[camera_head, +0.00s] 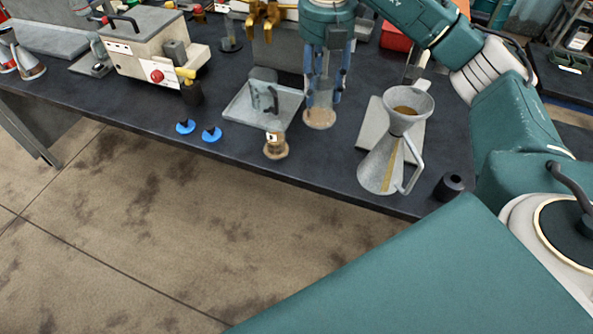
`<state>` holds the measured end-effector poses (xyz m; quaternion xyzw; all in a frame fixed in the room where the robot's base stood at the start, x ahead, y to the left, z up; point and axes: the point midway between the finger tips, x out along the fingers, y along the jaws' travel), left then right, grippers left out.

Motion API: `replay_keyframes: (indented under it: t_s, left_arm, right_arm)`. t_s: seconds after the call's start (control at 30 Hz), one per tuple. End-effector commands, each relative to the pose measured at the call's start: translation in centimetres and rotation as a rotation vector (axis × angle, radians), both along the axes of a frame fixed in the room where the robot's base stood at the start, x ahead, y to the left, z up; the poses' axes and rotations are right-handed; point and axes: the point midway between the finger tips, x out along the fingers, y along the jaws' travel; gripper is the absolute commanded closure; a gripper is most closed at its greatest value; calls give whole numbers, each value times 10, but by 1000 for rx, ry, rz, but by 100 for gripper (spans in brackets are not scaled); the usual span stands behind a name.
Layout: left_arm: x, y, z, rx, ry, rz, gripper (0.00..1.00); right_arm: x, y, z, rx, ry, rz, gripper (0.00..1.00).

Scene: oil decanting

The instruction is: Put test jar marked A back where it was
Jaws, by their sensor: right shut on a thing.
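My right gripper (325,88) points down over the back middle of the dark bench. It is shut on a clear test jar (321,98), whose sides are partly hidden by the blue fingers. A round tan coaster (319,120) shows directly below this jar; I cannot tell whether the jar touches it. No letter is readable on the held jar. A second small jar (274,140) with a white label stands on another round tan base near the bench's front edge; its letter is too small to read. My left gripper is not in view.
A pale tray (237,110) lies left of the gripper. Two blue caps (211,134) lie near the front edge. A white machine (150,58) stands at left.

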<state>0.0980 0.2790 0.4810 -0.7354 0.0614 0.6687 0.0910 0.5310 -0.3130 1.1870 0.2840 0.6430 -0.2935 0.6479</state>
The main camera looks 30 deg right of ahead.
Motion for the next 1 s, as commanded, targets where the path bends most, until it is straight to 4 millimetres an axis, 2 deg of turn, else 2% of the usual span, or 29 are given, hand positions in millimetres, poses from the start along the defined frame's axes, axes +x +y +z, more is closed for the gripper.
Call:
replay_keyframes:
  t_s: [0.2, 0.33, 0.47, 0.6, 0.73, 0.87, 1.0]
  left_arm:
    - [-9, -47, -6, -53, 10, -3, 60]
    - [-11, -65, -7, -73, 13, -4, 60]
    - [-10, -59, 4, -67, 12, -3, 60]
    - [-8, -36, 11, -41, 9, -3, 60]
    - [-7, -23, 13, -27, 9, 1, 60]
    - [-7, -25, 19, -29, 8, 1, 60]
    - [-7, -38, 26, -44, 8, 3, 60]
  right_arm:
    - [-2, 0, -52, 4, 10, 1, 100]
    - [-3, 0, -87, 4, 10, 1, 100]
    - [-3, -2, -115, 1, 9, -1, 100]
    - [-2, -2, -139, 0, 6, -1, 100]
    - [-1, -2, -151, 0, 3, -1, 100]
    - [-2, -2, -166, 0, 6, 0, 100]
    - [-1, -3, -186, 0, 4, -2, 100]
